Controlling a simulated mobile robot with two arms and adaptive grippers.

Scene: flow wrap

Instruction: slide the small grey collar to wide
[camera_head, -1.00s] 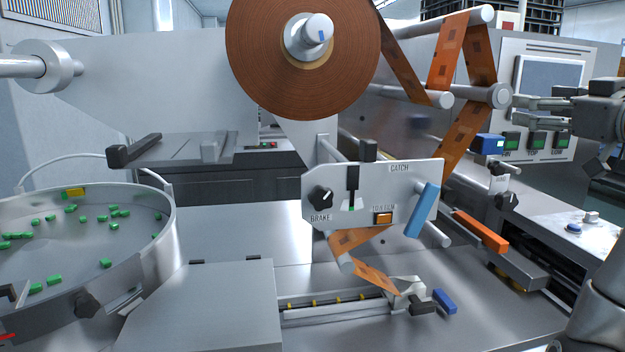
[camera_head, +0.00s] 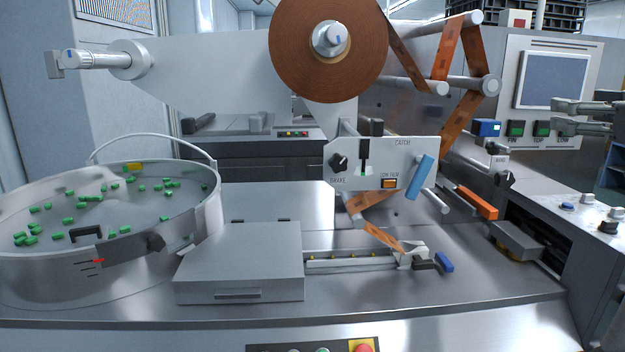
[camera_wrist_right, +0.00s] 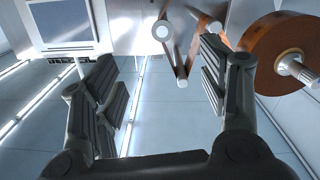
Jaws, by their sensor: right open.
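A light grey round collar (camera_head: 127,60) sits on the shaft at the upper left in the head view. I cannot tell which one the task means, and no "wide" mark is legible. My right gripper (camera_head: 558,116) reaches in at the right edge, in front of the control panel and far from both. In the right wrist view it (camera_wrist_right: 165,75) is open, with nothing between its fingers. My left gripper is not in view.
The brown film reel (camera_head: 330,40) hangs top centre, with orange film over rollers at its right. The catch and brake plate (camera_head: 400,182) stands below. A metal bowl (camera_head: 190,226) of green pieces is at left.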

